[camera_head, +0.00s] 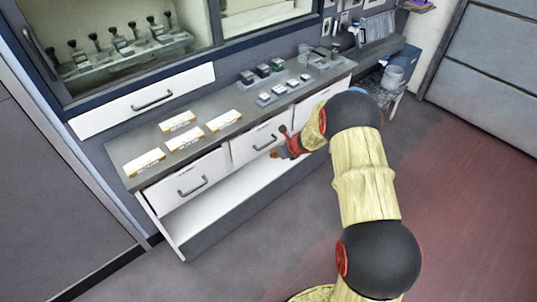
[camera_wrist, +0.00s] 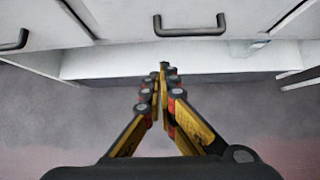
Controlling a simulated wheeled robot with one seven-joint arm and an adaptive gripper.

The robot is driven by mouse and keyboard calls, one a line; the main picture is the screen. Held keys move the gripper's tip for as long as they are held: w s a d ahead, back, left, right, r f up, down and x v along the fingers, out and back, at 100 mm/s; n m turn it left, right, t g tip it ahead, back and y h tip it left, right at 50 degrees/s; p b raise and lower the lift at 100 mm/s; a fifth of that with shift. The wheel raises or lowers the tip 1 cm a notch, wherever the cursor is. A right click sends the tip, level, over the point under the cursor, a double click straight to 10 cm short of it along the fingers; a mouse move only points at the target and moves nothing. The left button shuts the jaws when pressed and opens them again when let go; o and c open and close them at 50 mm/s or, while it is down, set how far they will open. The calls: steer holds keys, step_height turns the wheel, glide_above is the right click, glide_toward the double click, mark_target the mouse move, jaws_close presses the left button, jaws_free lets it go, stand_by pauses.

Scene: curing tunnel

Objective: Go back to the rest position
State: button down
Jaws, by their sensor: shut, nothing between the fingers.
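My gripper (camera_head: 280,143) is at the end of my arm, in front of the drawers of the bench. In the wrist view my gripper (camera_wrist: 163,70) has its fingertips together, with nothing between them. It points toward the white drawer front, below a dark handle (camera_wrist: 190,27). It looks apart from the handle, though the exact gap is hard to judge. My arm reaches across the right half of the head view.
The grey bench top (camera_head: 228,128) holds several cream labelled blocks (camera_head: 178,121) and small dark and grey items (camera_head: 262,71). A glass-fronted cabinet (camera_head: 125,45) stands behind. An open white shelf (camera_head: 215,200) lies below the drawers. Grey floor (camera_head: 250,245) is clear in front.

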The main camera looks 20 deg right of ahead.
steer(key=v, duration=0.4)
steer(key=shift+s+r+p, duration=0.1)
steer(key=shift+r+p, duration=0.1)
steer(key=shift+p, duration=0.2)
steer(key=s+a+r+n+g+y, duration=0.1)
steer(key=s+a+r+n+g, duration=0.2)
steer(key=s+n, duration=0.45)
steer(key=s+a+r+n+g+y, duration=0.1)
steer(key=s+a+r+n, duration=0.1)
steer(key=s+a+n, duration=0.5)
steer(key=s+a+r+n+t+h, duration=0.2)
steer(key=s+r+n, duration=1.5)
steer(key=s+r, duration=0.9)
steer(key=a+r+h, duration=0.1)
steer(key=h, duration=0.1)
steer(key=shift+s+h, duration=0.3)
steer(key=shift+s, duration=0.05)
